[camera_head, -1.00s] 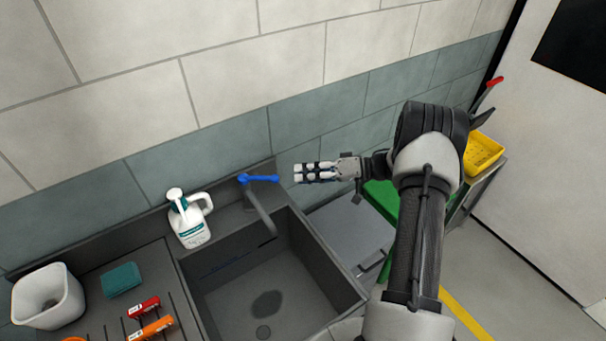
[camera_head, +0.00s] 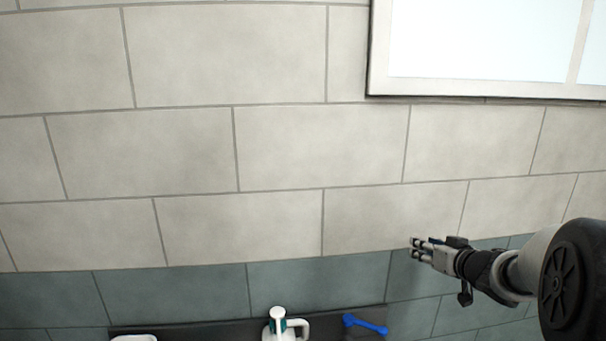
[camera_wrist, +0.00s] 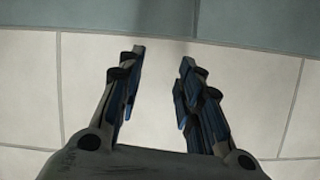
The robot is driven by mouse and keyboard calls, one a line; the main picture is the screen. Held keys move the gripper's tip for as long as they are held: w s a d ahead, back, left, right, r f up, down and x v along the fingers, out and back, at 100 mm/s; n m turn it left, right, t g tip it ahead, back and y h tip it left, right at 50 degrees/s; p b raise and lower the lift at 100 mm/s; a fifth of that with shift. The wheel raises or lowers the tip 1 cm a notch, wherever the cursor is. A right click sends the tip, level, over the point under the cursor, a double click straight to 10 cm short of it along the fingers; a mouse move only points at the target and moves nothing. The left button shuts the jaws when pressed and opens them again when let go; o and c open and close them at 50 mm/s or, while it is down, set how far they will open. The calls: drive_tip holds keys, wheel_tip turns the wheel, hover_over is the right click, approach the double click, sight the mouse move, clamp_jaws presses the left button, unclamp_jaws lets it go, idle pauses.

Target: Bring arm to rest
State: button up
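My gripper (camera_head: 416,249) is at the lower right of the head view, in front of the tiled wall and to the right of and above the sink's back ledge. The wrist view shows its two fingers (camera_wrist: 158,90) apart with nothing between them. Only wall tiles show beyond the fingers. My arm reaches in from the right edge of the head view.
A white pump jug (camera_head: 284,328) and a blue tap handle (camera_head: 366,325) show at the bottom edge, on the dark sink ledge (camera_head: 205,332). A window (camera_head: 480,40) is in the wall at upper right. The space left of my gripper is clear.

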drive_tip(key=s+a+r+m+g+h+b, duration=0.1)
drive_tip(key=s+a+r+g+h, duration=0.15)
drive_tip(key=s, duration=0.65)
drive_tip(key=s+a+r+m+g+h+b, duration=0.1)
drive_tip(key=s+a+r+h, duration=0.15)
drive_tip(key=s, duration=0.55)
drive_tip(key=s+a+f+g+y, duration=0.1)
drive_tip(key=s+a, duration=0.3)
drive_tip(key=s, duration=0.4)
drive_tip(key=s+a+f+n+g+y, duration=0.1)
drive_tip(key=s+a+f, duration=0.3)
drive_tip(key=s, duration=0.4)
drive_tip(key=s+a+f+n+g+y+b, duration=0.1)
drive_tip(key=s+a+f+g, duration=0.2)
drive_tip(key=s, duration=0.5)
drive_tip(key=shift+s+a+f, duration=0.25)
drive_tip(key=shift+s+a, duration=0.15)
